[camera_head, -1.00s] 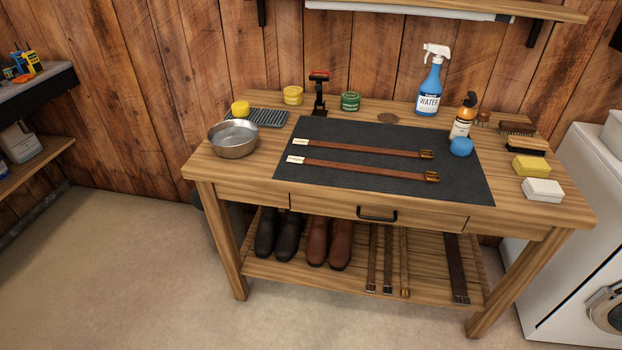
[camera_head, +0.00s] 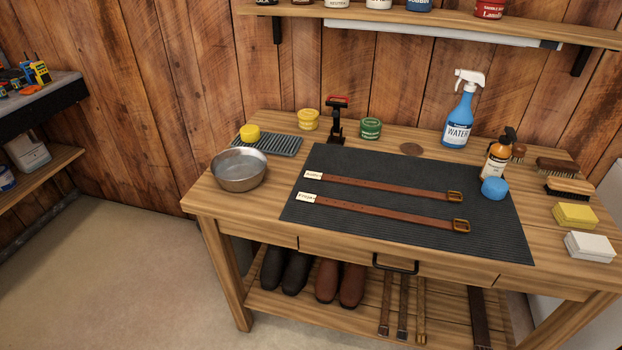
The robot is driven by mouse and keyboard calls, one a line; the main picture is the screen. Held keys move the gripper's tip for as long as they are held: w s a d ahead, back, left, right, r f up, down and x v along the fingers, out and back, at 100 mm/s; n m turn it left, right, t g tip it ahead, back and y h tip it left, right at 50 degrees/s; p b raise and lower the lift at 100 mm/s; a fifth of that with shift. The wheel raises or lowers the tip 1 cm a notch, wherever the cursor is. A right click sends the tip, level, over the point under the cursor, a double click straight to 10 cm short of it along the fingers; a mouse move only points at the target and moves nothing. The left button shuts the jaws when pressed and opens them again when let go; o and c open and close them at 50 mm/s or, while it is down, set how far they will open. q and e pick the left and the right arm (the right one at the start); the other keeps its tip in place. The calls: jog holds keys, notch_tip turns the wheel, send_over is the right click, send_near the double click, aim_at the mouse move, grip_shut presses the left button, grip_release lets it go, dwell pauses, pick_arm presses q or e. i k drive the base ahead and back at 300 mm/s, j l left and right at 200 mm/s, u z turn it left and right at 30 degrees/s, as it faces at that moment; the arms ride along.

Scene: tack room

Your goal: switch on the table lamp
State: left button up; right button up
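I cannot make out a table lamp in this view. A small upright black device with a red top (camera_head: 337,121) stands at the back of the wooden workbench (camera_head: 210,200); I cannot tell what it is. A long white strip (camera_head: 430,34) runs under the wall shelf, and I cannot tell whether it is a light. Neither of my grippers is in view.
A black mat (camera_head: 400,233) with two leather straps (camera_head: 390,187) covers the bench middle. A metal bowl (camera_head: 239,170) stands left, a blue spray bottle (camera_head: 459,115) at the back right. Jars stand on the wall shelf (camera_head: 440,22). Floor (camera_head: 120,270) at left is clear.

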aim_at(551, 45)
jog(key=k+l+z, duration=0.1)
jog(key=k+z, duration=0.15)
jog(key=k+l+z, duration=0.25)
jog(key=k, duration=0.2)
jog(key=i+j+z, duration=0.15)
jog(key=i+z, duration=0.35)
jog(key=i, duration=0.5)
jog(key=i+l+u, duration=0.4)
jog(key=l, duration=0.25)
jog(key=i+j, duration=0.05)
jog(key=i, duration=0.05)
